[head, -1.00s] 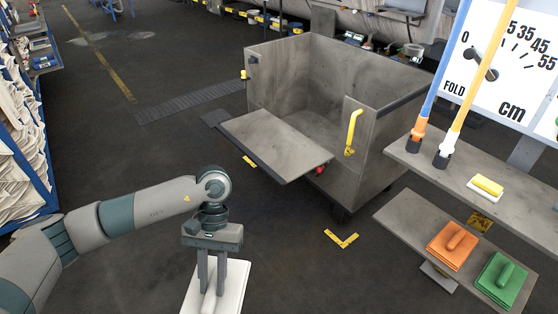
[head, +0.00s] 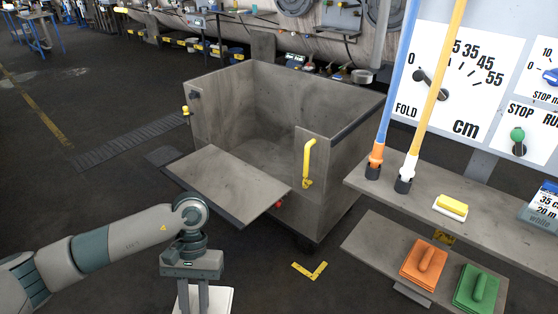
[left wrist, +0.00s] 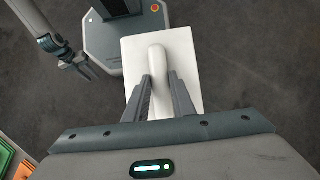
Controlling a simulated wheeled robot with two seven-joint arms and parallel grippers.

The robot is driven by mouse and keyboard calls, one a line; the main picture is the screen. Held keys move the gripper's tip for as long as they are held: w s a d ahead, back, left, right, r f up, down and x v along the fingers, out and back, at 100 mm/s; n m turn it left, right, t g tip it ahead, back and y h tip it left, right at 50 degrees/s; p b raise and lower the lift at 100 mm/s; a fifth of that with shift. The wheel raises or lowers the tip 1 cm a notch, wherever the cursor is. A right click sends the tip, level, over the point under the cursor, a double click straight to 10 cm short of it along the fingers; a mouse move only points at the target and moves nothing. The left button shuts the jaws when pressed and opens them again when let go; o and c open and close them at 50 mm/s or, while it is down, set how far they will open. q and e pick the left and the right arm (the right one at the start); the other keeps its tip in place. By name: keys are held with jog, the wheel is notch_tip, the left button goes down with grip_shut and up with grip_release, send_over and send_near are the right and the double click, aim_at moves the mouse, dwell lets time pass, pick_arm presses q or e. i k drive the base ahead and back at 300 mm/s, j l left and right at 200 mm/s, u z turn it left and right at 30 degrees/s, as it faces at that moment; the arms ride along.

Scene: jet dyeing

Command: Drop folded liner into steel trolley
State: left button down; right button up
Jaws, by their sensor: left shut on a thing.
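The folded liner is a flat white pad (head: 223,303) with a raised grip bar, cut off by the lower edge of the head view.
A shelf stand (head: 365,185) at right holds a yellow-and-white pad (head: 451,207), with an orange pad (head: 424,260) and a green pad (head: 477,288) below. Two upright poles rise from it. A yellow corner mark (head: 311,271) lies on the floor.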

aim_at(278, 177)
jog(key=i+j+z, duration=0.45)
jog(key=i, duration=0.25)
jog(key=i+j+z, duration=0.2)
jog(key=j, duration=0.25)
jog(key=i+j+z, duration=0.2)
jog(key=i+j, duration=0.2)
jog(key=i+j+z, duration=0.2)
jog(key=j, duration=0.25)
jog(key=i+j+z, duration=0.25)
jog(key=j, duration=0.25)
jog(key=i+j+z, duration=0.2)
jog(key=j, duration=0.3)
jog(key=i+j+z, duration=0.2)
jog(key=j, duration=0.35)
